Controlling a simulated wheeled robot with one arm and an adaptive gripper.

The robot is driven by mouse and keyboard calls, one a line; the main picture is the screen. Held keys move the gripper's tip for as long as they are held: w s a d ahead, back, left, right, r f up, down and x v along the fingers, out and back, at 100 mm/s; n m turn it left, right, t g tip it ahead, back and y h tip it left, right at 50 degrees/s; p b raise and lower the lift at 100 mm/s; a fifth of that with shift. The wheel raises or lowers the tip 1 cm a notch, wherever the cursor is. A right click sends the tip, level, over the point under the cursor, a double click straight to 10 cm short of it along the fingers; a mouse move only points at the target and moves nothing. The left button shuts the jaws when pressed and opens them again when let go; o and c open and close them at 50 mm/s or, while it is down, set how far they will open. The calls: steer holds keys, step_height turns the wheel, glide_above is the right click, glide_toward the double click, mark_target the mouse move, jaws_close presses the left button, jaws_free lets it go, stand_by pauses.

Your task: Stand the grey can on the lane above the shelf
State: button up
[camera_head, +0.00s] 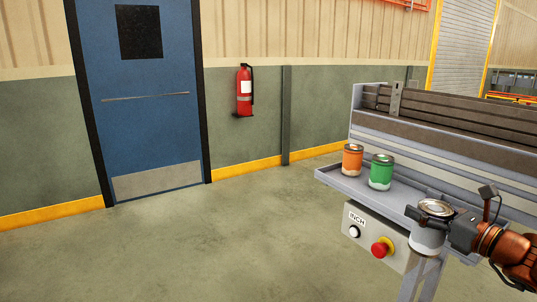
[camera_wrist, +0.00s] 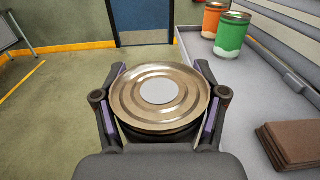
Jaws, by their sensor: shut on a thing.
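The grey can (camera_head: 428,240) is held by my gripper (camera_head: 434,216) at the front edge of the grey shelf (camera_head: 340,183). In the wrist view the round metal lid of the can (camera_wrist: 157,94), with a pale disc at its centre, sits between the two fingers of my gripper (camera_wrist: 158,105), which are shut on it. The can looks upright; its base is hidden in the wrist view. The lane (camera_head: 440,120) with brown slats runs above and behind the shelf, and no can shows on it.
An orange can (camera_head: 352,158) and a green can (camera_head: 381,172) stand on the shelf, left of my gripper. A brown stack (camera_wrist: 297,142) lies on the shelf at the right of the wrist view. A control box (camera_head: 375,240) with a red button hangs below. Open floor lies left.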

steer(key=w+a+f, duration=0.5)
steer(key=a+f, duration=0.4)
steer(key=w+a+f, duration=0.5)
steer(key=a+f, duration=0.3)
steer(key=a, duration=0.1)
steer(key=r+p, duration=0.2)
steer(key=p, duration=0.4)
steer(key=r+p, duration=0.3)
steer(key=p, duration=0.4)
steer(key=shift+s+d+r+p, duration=0.2)
steer(key=shift+r+p, duration=0.05)
steer(key=shift+p, duration=0.05)
steer(key=shift+a, duration=0.1)
